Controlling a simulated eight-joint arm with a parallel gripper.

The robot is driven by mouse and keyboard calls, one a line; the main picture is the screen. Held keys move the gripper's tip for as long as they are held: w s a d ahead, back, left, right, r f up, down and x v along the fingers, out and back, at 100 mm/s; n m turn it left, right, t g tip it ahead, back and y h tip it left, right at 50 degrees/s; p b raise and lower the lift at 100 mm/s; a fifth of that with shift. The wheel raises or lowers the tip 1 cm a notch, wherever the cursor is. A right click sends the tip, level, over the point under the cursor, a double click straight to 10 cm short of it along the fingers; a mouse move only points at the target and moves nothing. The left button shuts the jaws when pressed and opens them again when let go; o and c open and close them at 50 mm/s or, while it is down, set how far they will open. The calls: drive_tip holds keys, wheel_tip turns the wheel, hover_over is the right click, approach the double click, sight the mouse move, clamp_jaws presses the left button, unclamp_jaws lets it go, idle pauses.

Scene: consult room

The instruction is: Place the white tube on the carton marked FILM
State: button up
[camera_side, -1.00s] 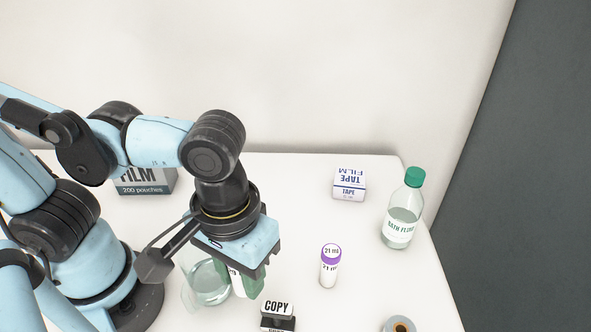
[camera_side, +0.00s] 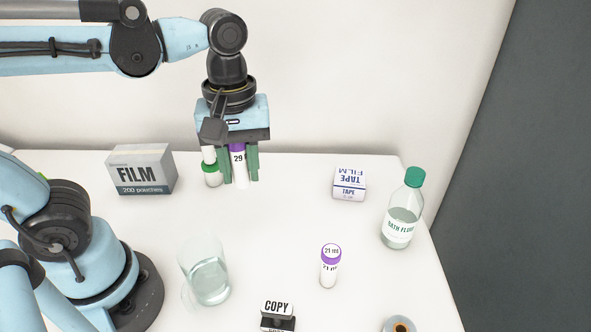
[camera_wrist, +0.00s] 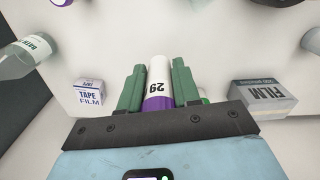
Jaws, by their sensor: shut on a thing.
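My gripper (camera_side: 240,178) is shut on a white tube (camera_side: 241,172) with a purple cap and the mark 29. The tube hangs upright between the green fingers, apparently clear of the table. The wrist view shows the held tube (camera_wrist: 158,76) between the fingers too. The grey and white carton marked FILM (camera_side: 140,170) stands at the back left of the table, left of my gripper and apart from it. Its visible top is bare. It shows at the right in the wrist view (camera_wrist: 262,98).
A white and green container (camera_side: 212,172) stands close left of my fingers, partly hidden. A tumbler (camera_side: 207,275), a second purple-capped tube (camera_side: 330,268), a COPY stamp (camera_side: 278,312), a TAPE carton (camera_side: 349,184) and a BATH FLUID bottle (camera_side: 401,220) stand elsewhere. The table between the FILM carton and tumbler is clear.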

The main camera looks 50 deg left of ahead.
drive_tip(key=a+r+n, duration=0.3)
drive_tip(key=a+n, duration=0.2)
drive_tip(key=a, duration=0.7)
drive_tip(key=n, duration=0.4)
hover_over(137, 152)
wheel_tip(137, 152, down, 4)
drive_tip(key=shift+d+f, duration=0.1)
drive_tip(key=shift+f, duration=2.1)
drive_tip(key=shift+f, duration=0.1)
drive_tip(key=o, duration=1)
drive_tip(key=shift+o, duration=0.2)
